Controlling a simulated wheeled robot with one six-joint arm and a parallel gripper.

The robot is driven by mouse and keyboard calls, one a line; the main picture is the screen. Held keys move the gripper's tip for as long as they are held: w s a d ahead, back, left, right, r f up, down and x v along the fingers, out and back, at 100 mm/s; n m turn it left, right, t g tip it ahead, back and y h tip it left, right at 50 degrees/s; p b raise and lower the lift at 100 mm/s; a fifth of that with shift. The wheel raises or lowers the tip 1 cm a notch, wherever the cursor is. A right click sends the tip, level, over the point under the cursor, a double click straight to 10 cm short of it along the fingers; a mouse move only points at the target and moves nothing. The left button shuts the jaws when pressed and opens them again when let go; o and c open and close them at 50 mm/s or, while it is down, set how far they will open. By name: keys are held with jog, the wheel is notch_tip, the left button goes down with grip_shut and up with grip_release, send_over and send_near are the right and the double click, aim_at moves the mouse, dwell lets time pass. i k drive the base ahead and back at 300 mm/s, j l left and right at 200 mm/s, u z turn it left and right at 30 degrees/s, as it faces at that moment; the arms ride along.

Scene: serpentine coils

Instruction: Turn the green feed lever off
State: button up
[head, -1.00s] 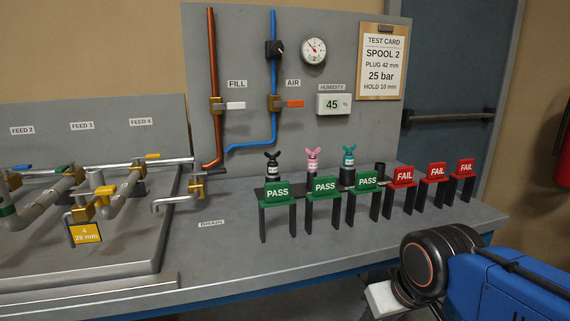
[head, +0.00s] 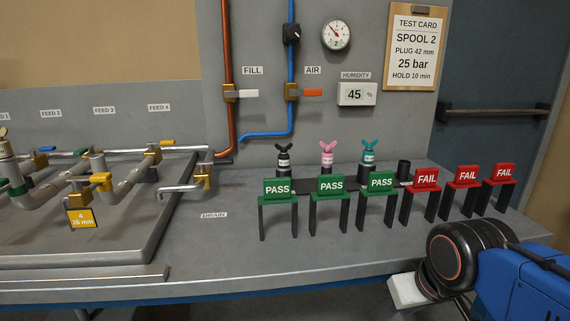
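The green feed lever (head: 81,152) is a small green handle on the pipe run at the left, below the FEED 2 and FEED 3 labels. It is partly hidden by the pipework in front, and how its handle is turned is hard to make out. A blue lever (head: 48,151) sits left of it and a yellow lever (head: 167,143) right of it, under FEED 4. Part of my arm shows at the lower right, far from the levers; my gripper's fingers are not visible.
Several green PASS (head: 331,186) and red FAIL (head: 467,175) stands line the bench's right half. Behind them stand small bottles with winged tops (head: 327,155). FILL (head: 230,93) and AIR valves (head: 291,92) are on the back panel. The bench is clear around the DRAIN label (head: 214,215).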

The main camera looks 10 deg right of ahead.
aim_at(82, 151)
jog(key=k, duration=0.4)
jog(key=k+j+u, duration=0.15)
jog(key=j, duration=0.75)
jog(key=j+u, duration=0.1)
jog(key=j, duration=0.8)
